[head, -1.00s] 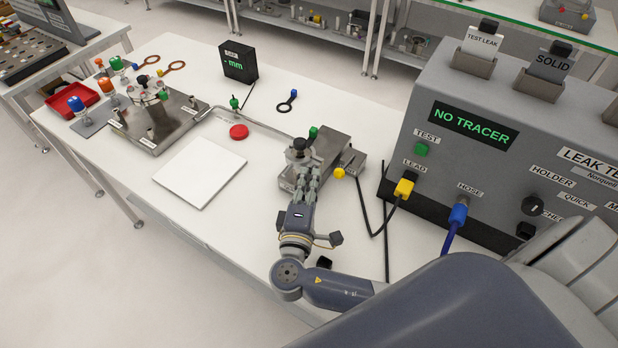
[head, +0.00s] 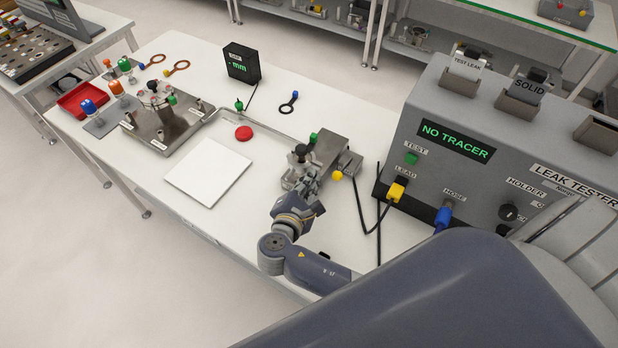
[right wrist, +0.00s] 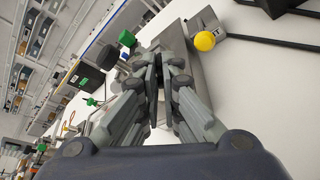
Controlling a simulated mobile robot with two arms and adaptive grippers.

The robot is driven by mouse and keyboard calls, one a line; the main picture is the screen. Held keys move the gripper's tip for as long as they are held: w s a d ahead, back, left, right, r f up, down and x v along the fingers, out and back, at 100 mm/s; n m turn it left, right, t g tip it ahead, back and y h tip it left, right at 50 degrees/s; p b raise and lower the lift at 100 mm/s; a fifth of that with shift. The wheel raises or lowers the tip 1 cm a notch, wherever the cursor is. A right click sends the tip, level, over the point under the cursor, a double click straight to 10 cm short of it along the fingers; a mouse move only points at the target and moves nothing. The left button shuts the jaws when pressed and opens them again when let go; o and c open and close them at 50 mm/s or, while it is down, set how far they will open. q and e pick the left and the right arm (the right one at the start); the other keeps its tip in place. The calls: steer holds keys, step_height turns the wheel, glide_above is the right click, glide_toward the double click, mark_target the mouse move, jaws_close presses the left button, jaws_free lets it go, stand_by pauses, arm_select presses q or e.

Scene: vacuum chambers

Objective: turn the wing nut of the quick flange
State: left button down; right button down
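The quick flange seems to be among the metal fittings by the black knob (head: 301,150), at the near left end of a steel block (head: 328,150). I cannot make out its wing nut. My right gripper (head: 310,182) is low beside the near end of this block. In the right wrist view, the finger pads (right wrist: 158,72) of this gripper are together, with nothing visible between them. The block (right wrist: 182,48), the black knob (right wrist: 108,57) and a green knob (right wrist: 127,38) show beyond the fingers. My left gripper is out of view.
The leak tester (head: 470,140) reads NO TRACER and stands right of the block, with yellow and blue plugs and black cables. A white plate (head: 207,172), a red cap (head: 243,133) and a steel chamber plate (head: 165,128) lie to the left. The front table strip is clear.

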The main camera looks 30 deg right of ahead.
steer(key=shift+w+a+n+g+h, duration=0.1)
steer(key=shift+n+g+h, duration=0.1)
steer(key=shift+n+g, duration=0.8)
steer(key=shift+w+a+n+g+h, duration=0.15)
steer(key=shift+n+g, duration=0.45)
steer(key=shift+n, duration=0.8)
steer(key=c, duration=1.8)
jaws_free()
steer(key=shift+d+h, duration=0.1)
steer(key=shift+h, duration=0.15)
steer(key=shift+r, duration=0.15)
steer(key=v, duration=0.8)
steer(key=shift+s, duration=0.1)
